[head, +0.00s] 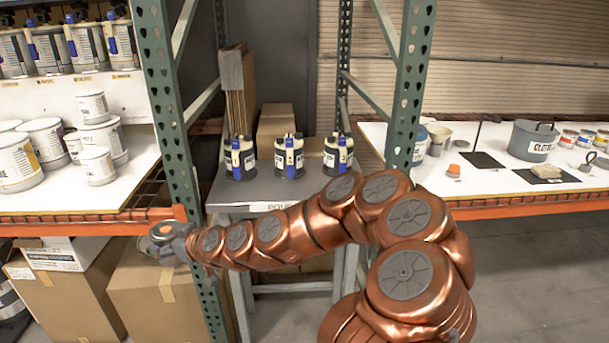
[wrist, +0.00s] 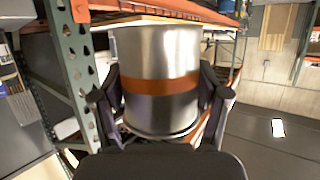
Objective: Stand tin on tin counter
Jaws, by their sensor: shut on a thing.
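My gripper (wrist: 160,88) is shut on a tin (wrist: 155,52), with one finger on each side. The tin is bare metal with an orange-brown band and a darker lower part in the wrist view. A white counter (head: 50,200) at the left carries several pale tins (head: 102,133). No label marks it as the tin counter, so I cannot tell which counter that is.
A green post (head: 175,130) and orange beam (head: 100,222) are close to my arm's end. Several colorant canisters (head: 25,52) stand on the upper left shelf, and three canisters (head: 289,157) on the grey table (head: 225,198). The right counter (head: 450,183) holds a grey pot (head: 530,140). Boxes (head: 150,290) stand below.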

